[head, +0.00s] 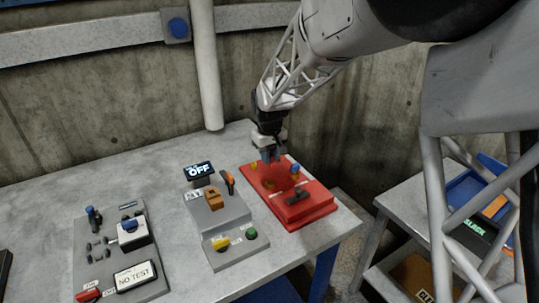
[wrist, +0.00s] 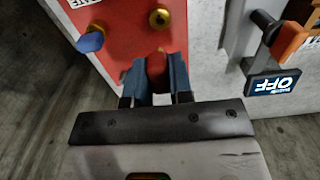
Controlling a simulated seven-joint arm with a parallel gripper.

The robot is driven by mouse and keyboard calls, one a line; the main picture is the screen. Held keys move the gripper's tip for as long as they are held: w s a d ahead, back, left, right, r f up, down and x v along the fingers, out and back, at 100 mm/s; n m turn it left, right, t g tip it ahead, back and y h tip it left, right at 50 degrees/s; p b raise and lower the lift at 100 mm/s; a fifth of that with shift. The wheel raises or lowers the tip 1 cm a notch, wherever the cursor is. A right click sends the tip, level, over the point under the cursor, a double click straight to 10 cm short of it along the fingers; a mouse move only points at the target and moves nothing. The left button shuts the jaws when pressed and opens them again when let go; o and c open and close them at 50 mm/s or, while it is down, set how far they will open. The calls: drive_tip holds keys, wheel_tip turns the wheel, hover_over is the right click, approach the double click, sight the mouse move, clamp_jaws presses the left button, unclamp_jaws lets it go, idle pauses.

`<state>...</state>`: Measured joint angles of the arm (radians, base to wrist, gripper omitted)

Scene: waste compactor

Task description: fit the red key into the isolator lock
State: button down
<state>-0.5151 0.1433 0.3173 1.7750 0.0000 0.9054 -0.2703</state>
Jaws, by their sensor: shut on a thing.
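My gripper (head: 270,155) is over the back part of the red box (head: 308,212). In the wrist view, its two blue-grey fingers (wrist: 158,75) are shut on the red key (wrist: 157,60), and only a small red rounded part shows between them. A brass round lock (wrist: 160,18) sits on the red panel just beyond the fingertips. Another brass lock (wrist: 97,25) to its left has a blue key (wrist: 90,42) in it. I cannot tell whether the red key touches the panel or sits in a lock, because the fingers hide its tip.
Left of the red box stands a grey console with an OFF display (head: 199,169), an orange-handled lever (head: 229,181) and a yellow knob (head: 221,243). Further left is a plate with a NO TEST sign (head: 135,276). A side table (head: 400,205) with a blue tray is at right.

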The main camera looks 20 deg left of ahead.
drive_tip(key=shift+f, duration=2.65)
drive_tip(key=shift+f, duration=1.5)
idle(1.5)
drive_tip(key=c, duration=0.9)
unclamp_jaws()
drive_tip(key=shift+c, duration=0.2)
drive_tip(key=shift+c, duration=0.4)
drive_tip(key=shift+r, duration=0.15)
drive_tip(key=shift+r, duration=3.4)
